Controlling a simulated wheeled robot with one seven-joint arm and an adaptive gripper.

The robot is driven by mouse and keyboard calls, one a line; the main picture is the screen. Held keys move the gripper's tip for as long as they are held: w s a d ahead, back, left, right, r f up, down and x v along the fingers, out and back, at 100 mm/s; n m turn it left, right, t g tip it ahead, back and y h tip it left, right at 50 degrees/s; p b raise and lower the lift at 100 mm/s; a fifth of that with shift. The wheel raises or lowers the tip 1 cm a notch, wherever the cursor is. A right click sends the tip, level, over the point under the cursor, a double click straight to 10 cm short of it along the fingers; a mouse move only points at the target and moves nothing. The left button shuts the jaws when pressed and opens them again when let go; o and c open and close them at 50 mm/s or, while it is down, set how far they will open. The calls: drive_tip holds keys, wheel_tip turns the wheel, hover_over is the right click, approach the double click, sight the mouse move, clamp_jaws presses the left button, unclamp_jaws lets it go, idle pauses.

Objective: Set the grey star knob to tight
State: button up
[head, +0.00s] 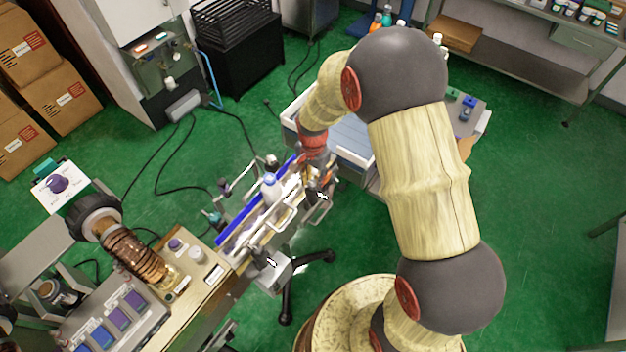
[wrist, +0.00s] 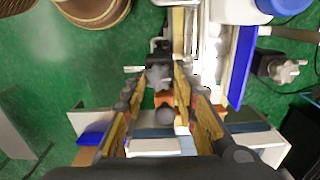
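My gripper (wrist: 157,90) is open in the wrist view, its two yellow-and-dark fingers apart. A dark grey star-shaped knob (wrist: 158,76) shows between and just beyond the fingertips; contact with either finger is not visible. A second, lighter grey star knob (wrist: 285,70) sits on a dark block to the right, beyond the blue rail. I cannot tell from shape alone which one the task names. In the head view my gripper (head: 316,185) is at the far end of the conveyor, small and partly hidden among its fittings. The tight marking cannot be read.
The conveyor's blue rail (head: 256,212) runs beside a white bottle (head: 269,188). A control panel with purple and blue buttons (head: 110,322) stands at lower left. A grey-blue tray table (head: 350,138) lies beyond the conveyor. Green floor is open at right.

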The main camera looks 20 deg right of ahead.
sight(313, 183)
drive_tip(key=o, duration=0.4)
wheel_tip(313, 183, up, 12)
idle(0.7)
drive_tip(key=shift+n, duration=0.3)
